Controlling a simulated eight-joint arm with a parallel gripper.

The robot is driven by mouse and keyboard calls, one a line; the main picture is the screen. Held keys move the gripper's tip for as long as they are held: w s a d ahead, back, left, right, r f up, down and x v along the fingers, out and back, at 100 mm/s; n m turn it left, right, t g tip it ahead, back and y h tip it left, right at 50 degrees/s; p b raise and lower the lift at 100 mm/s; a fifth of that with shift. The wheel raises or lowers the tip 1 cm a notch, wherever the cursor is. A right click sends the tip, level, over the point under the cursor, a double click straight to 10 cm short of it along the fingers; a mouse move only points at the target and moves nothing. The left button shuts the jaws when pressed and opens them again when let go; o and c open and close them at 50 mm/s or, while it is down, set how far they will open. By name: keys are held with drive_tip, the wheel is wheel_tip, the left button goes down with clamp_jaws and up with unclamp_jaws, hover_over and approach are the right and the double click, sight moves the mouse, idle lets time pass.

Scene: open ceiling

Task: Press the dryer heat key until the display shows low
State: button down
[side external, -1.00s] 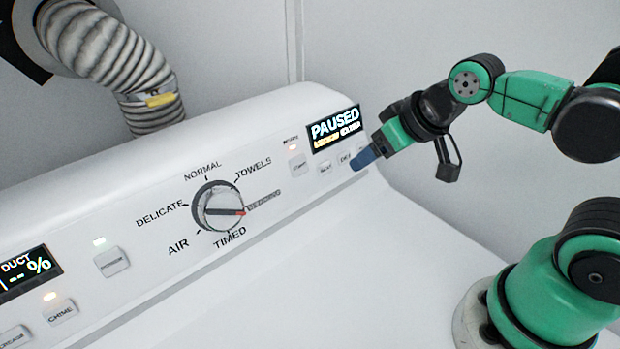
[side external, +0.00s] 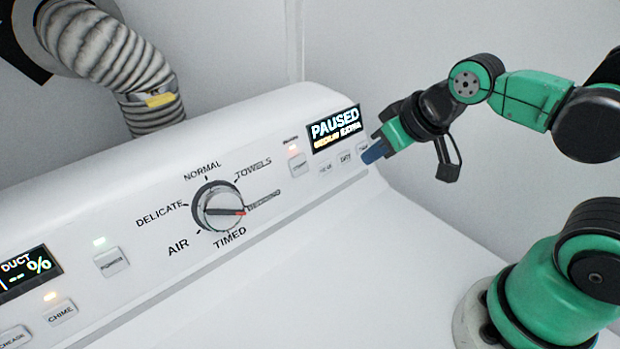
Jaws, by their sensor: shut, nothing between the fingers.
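The dryer's display (side external: 335,129) at the right end of the panel reads PAUSED, with a smaller yellow and white line below it that looks like MEDIUM EXTRA. Below the display is a row of small white keys: a left key (side external: 325,169), a middle key (side external: 345,157) and a right key (side external: 363,147). Their labels are too small to read surely, so I cannot tell which one is the heat key. My gripper (side external: 372,155) is shut and empty, its blue tip at the right end of this row, just below the right key. I cannot tell whether it touches the panel.
A cycle dial (side external: 219,206) sits mid-panel, its red mark toward the right. A start-like key (side external: 297,163), a power key (side external: 112,262), a chime key (side external: 60,312) and a duct display (side external: 27,270) are further left. A ribbed duct (side external: 120,60) stands behind. The white dryer top is clear.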

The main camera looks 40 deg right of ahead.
sight(325, 168)
idle(0.8)
drive_tip(key=s+n+y, duration=0.1)
drive_tip(key=n, duration=0.1)
drive_tip(key=s+a+f+n+g+y, duration=0.1)
drive_tip(key=n, duration=0.1)
drive_tip(key=s+a+n+g, duration=0.1)
drive_tip(key=s+n, duration=0.1)
drive_tip(key=n, duration=0.1)
drive_tip(key=shift+f+y, duration=0.25)
drive_tip(key=shift+y, duration=0.15)
drive_tip(key=shift+w, duration=0.15)
drive_tip(key=w+f, duration=0.3)
drive_tip(key=w, duration=0.5)
drive_tip(key=shift+w, duration=0.15)
idle(2.0)
drive_tip(key=shift+w+f, duration=0.15)
drive_tip(key=shift+w, duration=0.2)
